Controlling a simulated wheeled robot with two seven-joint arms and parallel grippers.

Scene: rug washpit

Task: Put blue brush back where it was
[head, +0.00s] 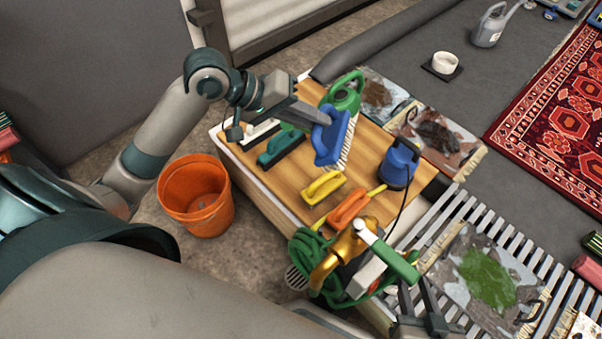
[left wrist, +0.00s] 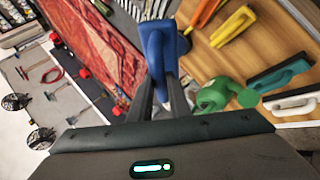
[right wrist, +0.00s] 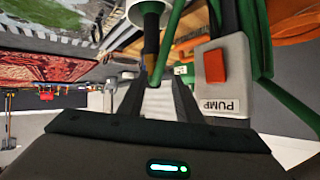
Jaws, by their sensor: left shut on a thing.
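The blue brush (head: 331,137) is held by its handle in my left gripper (head: 318,114), which is shut on it. It hangs tilted above the wooden table top (head: 290,187), its pale bristles toward the right. In the left wrist view the blue brush (left wrist: 160,45) sits between the two fingertips (left wrist: 165,88). On the table, the teal brush (head: 281,148) and the yellow brush (head: 323,188) lie with bare wood between them. My right gripper (head: 424,305) is at the lower right, its fingers apart; they also show apart in the right wrist view (right wrist: 160,95).
An orange brush (head: 348,209) and blue corded device (head: 399,164) are on the table. A green can (head: 346,94) stands behind the held brush. A brass-and-green nozzle (head: 350,250) and coiled green hose (head: 306,254) are near my right gripper. An orange bucket (head: 196,196) stands left.

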